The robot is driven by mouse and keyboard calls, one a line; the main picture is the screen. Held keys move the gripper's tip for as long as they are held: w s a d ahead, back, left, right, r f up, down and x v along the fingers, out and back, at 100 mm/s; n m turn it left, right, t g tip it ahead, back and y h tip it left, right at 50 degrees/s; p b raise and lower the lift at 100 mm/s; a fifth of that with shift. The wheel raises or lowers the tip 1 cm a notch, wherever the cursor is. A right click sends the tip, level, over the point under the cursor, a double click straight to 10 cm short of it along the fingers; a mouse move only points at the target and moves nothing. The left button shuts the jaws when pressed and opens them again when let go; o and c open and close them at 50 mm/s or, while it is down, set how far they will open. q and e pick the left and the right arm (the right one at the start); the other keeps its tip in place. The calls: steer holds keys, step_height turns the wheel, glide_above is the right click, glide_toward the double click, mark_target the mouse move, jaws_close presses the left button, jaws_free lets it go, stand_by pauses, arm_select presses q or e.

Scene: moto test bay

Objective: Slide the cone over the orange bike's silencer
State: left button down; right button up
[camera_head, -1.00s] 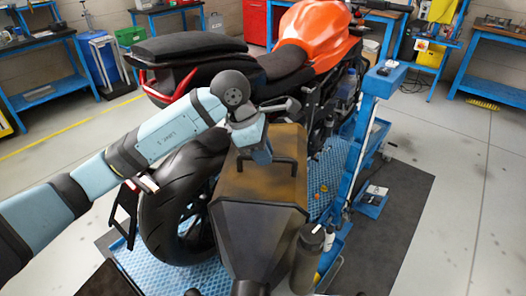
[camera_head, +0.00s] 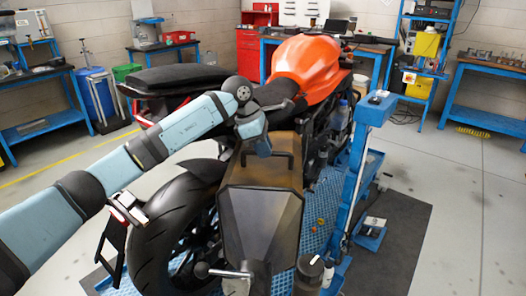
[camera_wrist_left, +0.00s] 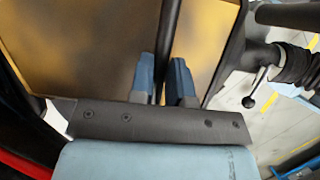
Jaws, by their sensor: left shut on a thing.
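The cone (camera_head: 262,222) is a large box-like hood with brownish sides, a dark faceted near end and a black handle on top. My left gripper (camera_head: 262,148) is shut on this handle. In the left wrist view, the fingertips (camera_wrist_left: 167,82) close around a dark bar in front of the cone's brown surface (camera_wrist_left: 85,45). The orange bike (camera_head: 307,58) stands beyond, its rear wheel (camera_head: 170,228) left of the cone. The cone overlaps the bike's right rear side in the picture. I cannot see the silencer or tell whether it is inside the cone. My right gripper is out of view.
A metal lever (camera_head: 228,272) shows below the cone, and a dark bottle-like cylinder (camera_head: 309,272) stands right of it. A blue lift post (camera_head: 362,150) rises right of the bike above a blue platform (camera_head: 318,205). Workbenches line the walls.

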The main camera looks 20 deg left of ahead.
arm_select(q)
steer(key=shift+w+a+r, duration=0.15)
steer(key=shift+a, duration=0.05)
steer(key=c, duration=1.2)
jaws_free()
steer(key=shift+o, duration=0.5)
steer(key=v, duration=1.3)
steer(key=shift+a+r, duration=0.15)
steer(key=shift+r, duration=0.15)
